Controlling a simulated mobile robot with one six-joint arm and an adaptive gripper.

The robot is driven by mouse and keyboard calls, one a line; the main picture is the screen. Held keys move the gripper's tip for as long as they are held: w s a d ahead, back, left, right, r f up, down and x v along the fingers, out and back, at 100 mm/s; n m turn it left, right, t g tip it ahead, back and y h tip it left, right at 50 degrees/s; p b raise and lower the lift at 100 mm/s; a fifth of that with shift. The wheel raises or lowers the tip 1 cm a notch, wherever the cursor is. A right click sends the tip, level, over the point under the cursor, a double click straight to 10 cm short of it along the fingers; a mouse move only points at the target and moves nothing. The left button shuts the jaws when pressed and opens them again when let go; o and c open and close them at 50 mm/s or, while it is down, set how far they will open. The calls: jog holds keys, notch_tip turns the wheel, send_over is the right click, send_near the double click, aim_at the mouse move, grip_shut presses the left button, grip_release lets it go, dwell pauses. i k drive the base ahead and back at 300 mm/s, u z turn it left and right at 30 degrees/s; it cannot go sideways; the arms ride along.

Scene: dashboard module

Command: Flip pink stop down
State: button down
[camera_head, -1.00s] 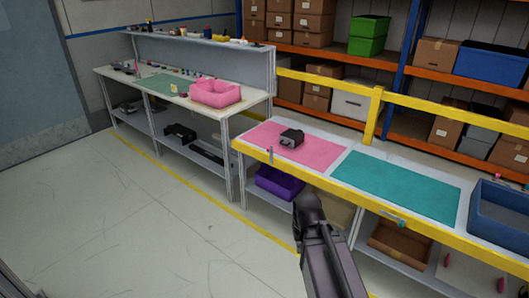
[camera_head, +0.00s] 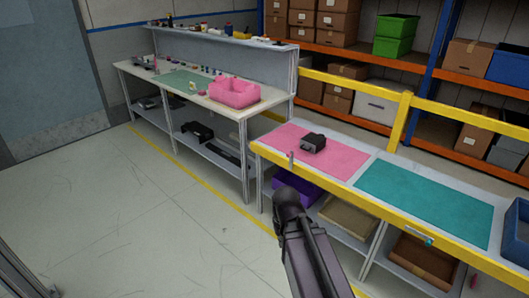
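A small pinkish upright post (camera_head: 291,158), which looks like the pink stop, stands at the front yellow edge of the near bench, at the left corner of the pink mat (camera_head: 342,158). It appears upright. A dark box-like module (camera_head: 313,143) sits on the pink mat, behind and to the right of the post. A dark link of my arm rises from the bottom of the picture in front of the bench. My gripper's fingers cannot be made out.
A teal mat (camera_head: 425,203) lies right of the pink one. The floor (camera_head: 130,220) at left is clear.

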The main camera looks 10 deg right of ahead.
aim_at(290, 154)
jog(key=u, duration=0.25)
jog(key=i, duration=1.5)
jog(key=z, duration=0.25)
